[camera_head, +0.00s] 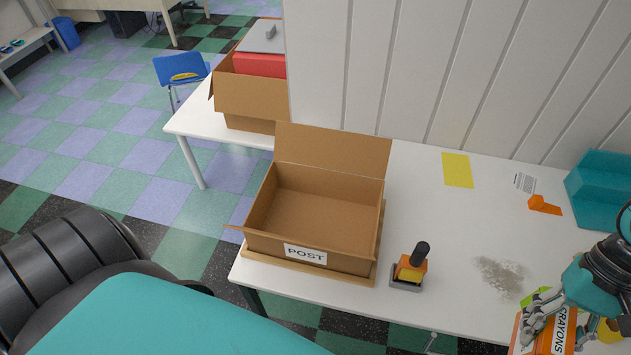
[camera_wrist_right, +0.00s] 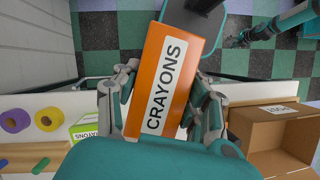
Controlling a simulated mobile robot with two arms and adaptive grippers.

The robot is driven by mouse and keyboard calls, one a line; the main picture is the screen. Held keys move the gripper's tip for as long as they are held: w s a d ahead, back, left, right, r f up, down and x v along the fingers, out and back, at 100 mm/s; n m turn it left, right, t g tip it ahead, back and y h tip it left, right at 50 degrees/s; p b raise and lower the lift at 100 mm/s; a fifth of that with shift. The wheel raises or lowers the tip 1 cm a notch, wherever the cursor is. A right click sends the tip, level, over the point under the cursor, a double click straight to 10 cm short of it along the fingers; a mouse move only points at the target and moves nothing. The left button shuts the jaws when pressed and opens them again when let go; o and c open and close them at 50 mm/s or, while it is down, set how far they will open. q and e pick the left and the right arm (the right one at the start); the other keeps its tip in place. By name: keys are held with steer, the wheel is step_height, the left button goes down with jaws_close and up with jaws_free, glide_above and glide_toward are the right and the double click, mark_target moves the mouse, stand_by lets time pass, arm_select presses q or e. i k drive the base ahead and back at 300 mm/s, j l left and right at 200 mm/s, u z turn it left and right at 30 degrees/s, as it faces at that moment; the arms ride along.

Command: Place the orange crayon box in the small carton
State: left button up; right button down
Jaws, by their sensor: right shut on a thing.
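The orange crayon box (camera_head: 548,335), labelled CRAYONS, is at the bottom right of the head view. My right gripper (camera_head: 540,318) is shut on it. In the right wrist view the crayon box (camera_wrist_right: 165,80) lies between the two fingers of the gripper (camera_wrist_right: 158,105). The small carton (camera_head: 375,225), labelled POST, stands on the white table with its back flap up. It is open and looks empty. The crayon box is to the right of it, well apart. A dark gripper-like end of a teal arm, probably my left one, shows small in the right wrist view (camera_wrist_right: 243,39).
A stamp with a dark handle (camera_head: 411,266) stands on the table between carton and crayon box. A grey smudge (camera_head: 499,278), an orange piece (camera_head: 544,205), a yellow sheet (camera_head: 457,170) and a teal bin (camera_head: 602,185) lie further right. A panelled wall (camera_head: 440,80) bounds the back.

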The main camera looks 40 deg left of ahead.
mark_target(329, 230)
steer(key=j+u, duration=0.25)
steer(key=u, duration=0.15)
steer(key=i+j+u, duration=0.1)
steer(key=j+u, duration=0.15)
steer(key=u, duration=0.55)
